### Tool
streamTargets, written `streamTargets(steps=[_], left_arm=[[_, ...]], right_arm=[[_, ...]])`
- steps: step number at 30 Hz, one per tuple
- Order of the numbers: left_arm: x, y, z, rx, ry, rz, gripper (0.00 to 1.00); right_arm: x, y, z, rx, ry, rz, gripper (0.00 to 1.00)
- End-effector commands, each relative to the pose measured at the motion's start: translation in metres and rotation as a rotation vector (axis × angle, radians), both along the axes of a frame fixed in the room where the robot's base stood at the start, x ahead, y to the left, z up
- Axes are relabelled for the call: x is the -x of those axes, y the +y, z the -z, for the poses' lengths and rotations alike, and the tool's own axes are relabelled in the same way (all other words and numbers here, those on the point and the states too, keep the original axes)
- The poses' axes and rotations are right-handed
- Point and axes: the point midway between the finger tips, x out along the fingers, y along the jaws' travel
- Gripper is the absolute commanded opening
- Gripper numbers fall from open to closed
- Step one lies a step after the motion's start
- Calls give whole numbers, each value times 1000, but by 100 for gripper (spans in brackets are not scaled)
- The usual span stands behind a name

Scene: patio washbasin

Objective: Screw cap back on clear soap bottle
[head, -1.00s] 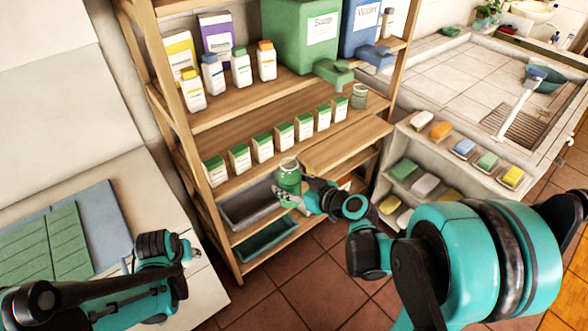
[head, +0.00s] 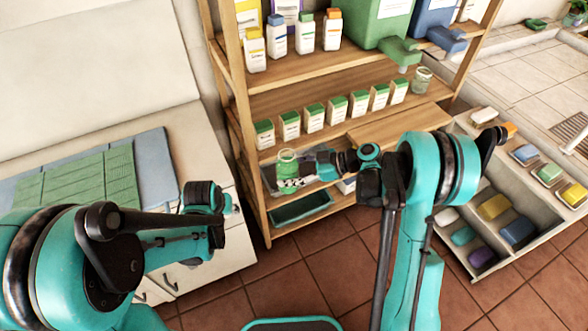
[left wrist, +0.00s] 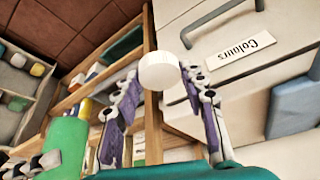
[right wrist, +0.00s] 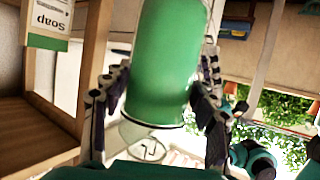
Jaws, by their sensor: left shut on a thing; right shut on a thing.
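The clear soap bottle (head: 288,162), filled with green liquid, is in my right gripper (head: 292,184) in front of the shelf. It fills the middle of the right wrist view (right wrist: 165,60) between the two fingers. Its neck shows open, with no cap on it, in the head view. My left gripper (left wrist: 159,74) is shut on a round white cap (left wrist: 160,71) at its fingertips. The bottle also shows at the lower left of the left wrist view (left wrist: 65,145), apart from the cap. In the head view my left forearm hides the cap.
A wooden shelf (head: 300,75) holds a row of green-topped cartons (head: 313,117), capped bottles and a green soap dispenser (head: 375,22). A glass jar (head: 422,78) stands at the shelf's right. A white cabinet (head: 215,245) is at left. Tiled floor is free below.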

Motion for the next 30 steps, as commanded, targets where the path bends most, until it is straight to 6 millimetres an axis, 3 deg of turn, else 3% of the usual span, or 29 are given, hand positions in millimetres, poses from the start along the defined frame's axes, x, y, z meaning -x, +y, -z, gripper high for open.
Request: streamTargets(steps=[8,14,21,30], left_arm=[[-1,-1,-1,0,0,1,33],[-25,-16,-19,0,0,10,33],[-72,-62,-82,0,0,27,33],[-97,-123,-180,-1,0,40,33]], right_arm=[[0,0,0,0,1,1,3],[0,0,0,0,0,2,3],[0,0,-1,-1,1,3,3],[0,0,-1,-1,1,3,3]])
